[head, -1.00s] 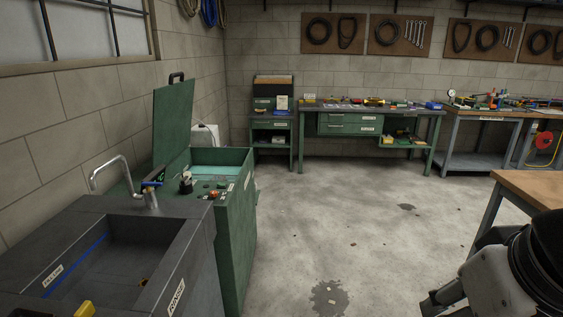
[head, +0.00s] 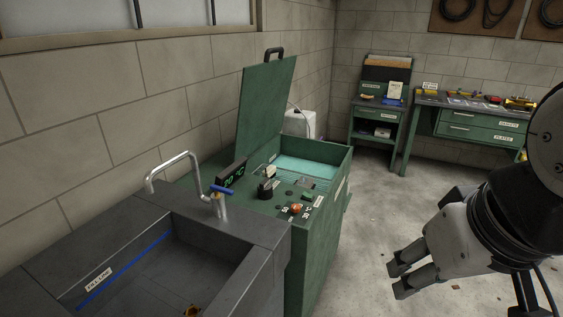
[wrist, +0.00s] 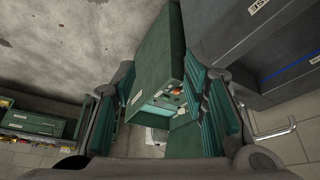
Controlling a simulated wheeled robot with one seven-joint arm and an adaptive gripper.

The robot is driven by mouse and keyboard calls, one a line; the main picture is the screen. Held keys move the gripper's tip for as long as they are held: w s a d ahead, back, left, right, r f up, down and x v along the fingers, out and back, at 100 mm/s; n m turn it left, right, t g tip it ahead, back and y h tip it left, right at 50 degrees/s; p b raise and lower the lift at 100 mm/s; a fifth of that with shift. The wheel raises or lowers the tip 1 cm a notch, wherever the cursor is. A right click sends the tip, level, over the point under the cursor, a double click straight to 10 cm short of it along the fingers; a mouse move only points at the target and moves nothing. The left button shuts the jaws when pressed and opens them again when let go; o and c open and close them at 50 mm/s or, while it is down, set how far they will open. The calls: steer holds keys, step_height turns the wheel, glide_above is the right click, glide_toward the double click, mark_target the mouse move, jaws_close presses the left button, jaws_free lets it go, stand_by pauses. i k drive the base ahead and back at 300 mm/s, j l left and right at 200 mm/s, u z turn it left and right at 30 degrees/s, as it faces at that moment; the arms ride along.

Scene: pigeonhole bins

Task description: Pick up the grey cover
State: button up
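I cannot make out a grey cover for certain in either view. My gripper (head: 402,276) is at the right of the head view, in the air over the concrete floor. Its two fingers are apart with nothing between them. In the wrist view my gripper (wrist: 165,100) also shows open, with its green-padded fingers wide apart. Beyond them stands a green machine cabinet (wrist: 162,60), well out of reach of the fingertips. In the head view this green cabinet (head: 325,235) has its lid (head: 265,105) raised, with a pale teal basin inside.
A dark grey sink (head: 245,235) with a tap (head: 217,190) stands at the front left. A green workbench (head: 470,130) and a shelf unit (head: 378,113) stand at the back. The floor between is clear.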

mark_target(307, 182)
steer(key=i+l, duration=0.6)
steer(key=i, duration=0.25)
steer(key=i+l+u, duration=0.15)
steer(key=i+l, duration=0.45)
steer(key=i, duration=0.2)
